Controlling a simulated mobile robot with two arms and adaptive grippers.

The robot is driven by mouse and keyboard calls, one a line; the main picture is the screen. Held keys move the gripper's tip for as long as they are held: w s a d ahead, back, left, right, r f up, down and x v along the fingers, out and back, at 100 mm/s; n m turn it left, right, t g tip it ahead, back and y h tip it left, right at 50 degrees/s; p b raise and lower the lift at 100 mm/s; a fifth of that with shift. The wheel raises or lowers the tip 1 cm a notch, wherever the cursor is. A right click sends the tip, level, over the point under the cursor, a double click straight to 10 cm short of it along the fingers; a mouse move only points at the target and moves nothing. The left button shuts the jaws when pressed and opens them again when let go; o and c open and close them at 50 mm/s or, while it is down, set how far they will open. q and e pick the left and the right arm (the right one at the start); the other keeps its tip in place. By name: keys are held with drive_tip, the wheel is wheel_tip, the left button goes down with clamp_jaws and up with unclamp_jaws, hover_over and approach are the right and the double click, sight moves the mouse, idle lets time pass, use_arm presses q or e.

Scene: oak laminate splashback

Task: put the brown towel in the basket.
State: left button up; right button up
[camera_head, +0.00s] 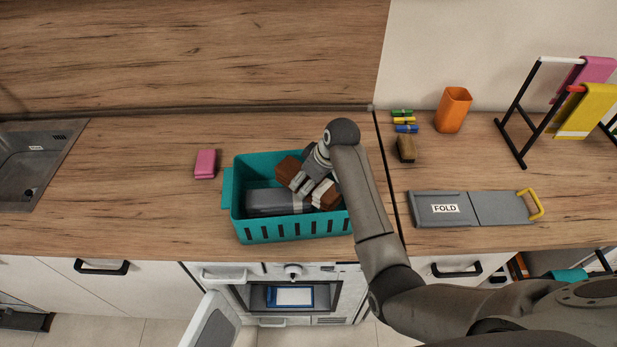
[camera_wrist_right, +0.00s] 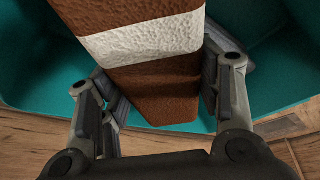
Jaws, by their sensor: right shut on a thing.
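The brown towel (camera_head: 288,169) is a folded bundle with a white band. It is at the teal basket (camera_head: 293,228), in its right half, partly hidden by my right gripper (camera_head: 309,184). In the right wrist view the brown towel (camera_wrist_right: 160,90) lies between both fingers of my right gripper (camera_wrist_right: 165,100), which is shut on it. The teal basket (camera_wrist_right: 275,75) shows around and behind the towel there. I cannot tell whether the towel touches the basket's bottom. My left gripper is not in view.
A grey folded towel (camera_head: 265,202) lies in the basket. A pink item (camera_head: 205,163) lies left of it. Right are a brown-topped block (camera_head: 406,148), an orange cup (camera_head: 453,110), a grey FOLD board (camera_head: 470,209) and a towel rack (camera_head: 520,110). The counter left of the basket is mostly clear.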

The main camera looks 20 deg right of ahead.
drive_tip(key=shift+w, duration=0.1)
drive_tip(key=shift+f, duration=0.6)
drive_tip(key=o, duration=1.2)
drive_tip(key=shift+c, duration=0.2)
drive_tip(key=shift+r, duration=0.25)
drive_tip(key=b+v, duration=0.3)
drive_tip(key=v, duration=0.9)
drive_tip(key=shift+w+a, duration=0.15)
drive_tip(key=shift+w, duration=0.05)
drive_tip(key=shift+s+r, duration=0.15)
drive_tip(key=shift+r, duration=0.25)
